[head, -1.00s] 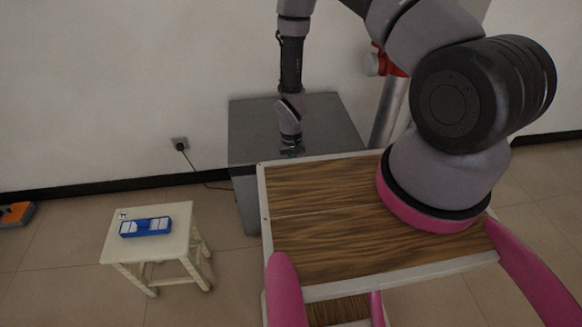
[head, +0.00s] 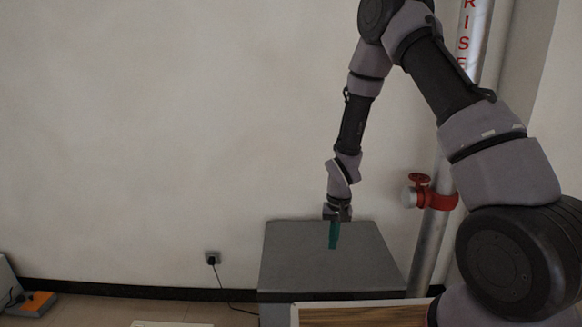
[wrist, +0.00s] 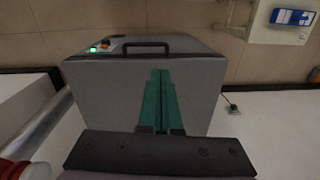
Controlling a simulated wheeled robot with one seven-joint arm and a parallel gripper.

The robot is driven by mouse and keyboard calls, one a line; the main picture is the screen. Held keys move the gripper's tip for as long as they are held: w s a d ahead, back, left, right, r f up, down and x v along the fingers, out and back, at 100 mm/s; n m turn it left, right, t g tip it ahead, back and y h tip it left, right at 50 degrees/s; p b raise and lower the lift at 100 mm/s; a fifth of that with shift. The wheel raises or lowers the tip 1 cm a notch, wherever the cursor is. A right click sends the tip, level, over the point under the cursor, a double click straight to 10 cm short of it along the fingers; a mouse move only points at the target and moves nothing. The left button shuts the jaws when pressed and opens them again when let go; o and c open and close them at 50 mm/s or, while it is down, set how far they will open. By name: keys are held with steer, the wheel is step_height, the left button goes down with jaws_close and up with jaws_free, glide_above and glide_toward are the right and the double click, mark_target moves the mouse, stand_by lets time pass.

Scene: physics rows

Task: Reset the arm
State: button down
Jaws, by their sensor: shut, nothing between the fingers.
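My gripper (head: 333,245) hangs fingers down in front of or above the grey cabinet's top in the head view; the gap cannot be judged there. Its two teal fingers are together with nothing between them. In the wrist view the closed fingers (wrist: 161,78) point toward the grey cabinet (wrist: 90,95). My arm arches from the lower right up past the top edge of the head view and down to the gripper. No object is held.
The grey cabinet (head: 285,260) stands against the wall. A silver pipe with a red valve (head: 437,198) rises right of it. A wall socket (head: 212,257) with a cable is left. A stool (wrist: 262,28) bears a blue-and-white object (wrist: 292,17). An orange-and-grey item (head: 38,303) lies far left.

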steer(key=s+d+r+m+t, duration=0.1)
steer(key=d+r+t, duration=0.15)
steer(key=r, duration=1.05)
steer(key=d+r+m+t, duration=0.1)
steer(key=d+r, duration=0.3)
steer(key=r, duration=1)
steer(key=s+d+r+t, duration=0.2)
steer(key=s+r, duration=0.6)
steer(key=s+d+r+m+t+y, duration=0.1)
steer(key=s+d+r+t, duration=0.1)
steer(key=s+r, duration=0.7)
steer(key=shift+d, duration=0.75)
